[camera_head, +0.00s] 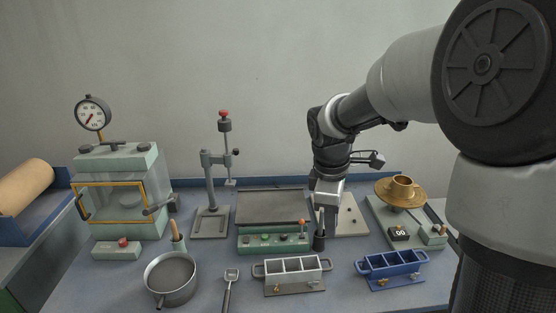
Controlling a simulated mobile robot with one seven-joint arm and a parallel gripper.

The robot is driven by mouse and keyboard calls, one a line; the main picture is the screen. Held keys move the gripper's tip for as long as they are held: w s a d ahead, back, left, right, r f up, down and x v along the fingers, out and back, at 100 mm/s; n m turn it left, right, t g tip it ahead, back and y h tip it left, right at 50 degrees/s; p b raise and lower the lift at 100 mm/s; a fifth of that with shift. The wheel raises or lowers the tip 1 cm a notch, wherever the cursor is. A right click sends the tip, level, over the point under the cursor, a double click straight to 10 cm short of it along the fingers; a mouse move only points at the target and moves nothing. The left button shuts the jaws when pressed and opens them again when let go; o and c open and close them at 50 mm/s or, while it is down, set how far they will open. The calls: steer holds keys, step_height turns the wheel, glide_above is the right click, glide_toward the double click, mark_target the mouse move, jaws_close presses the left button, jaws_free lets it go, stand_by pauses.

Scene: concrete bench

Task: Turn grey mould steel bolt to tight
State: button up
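The grey mould (293,268) stands on a base plate at the front middle of the bench. It has three open compartments and a handle at each end. Two small bolts sit along its front: a brass-coloured one (276,287) at the left and a silvery one, the steel bolt (313,284), at the right. How tight either is cannot be seen. My gripper (319,243) points down behind the mould's right half, apart from the steel bolt. Its dark fingertips are too small to tell whether they are open or shut.
A blue mould (393,265) stands to the right. A pan (171,278) and a scoop (230,285) lie left. Behind are a green control-panel table (273,213), a lever stand (211,220), a gauge press (119,190) and a scale with a brass dish (400,193).

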mark_target(313, 282)
steer(key=w+f+n, duration=0.1)
steer(key=f, duration=0.8)
steer(key=w+f+n+y+b, duration=0.1)
steer(key=w+f+n, duration=0.1)
steer(key=f, duration=0.7)
steer(key=w+a+f+n+g+b, duration=0.1)
steer(key=w+f+n, duration=0.1)
steer(key=f, duration=0.7)
steer(key=shift+w+f, duration=0.1)
steer(key=shift+w, duration=0.1)
steer(key=shift+a, duration=0.1)
jaws_close()
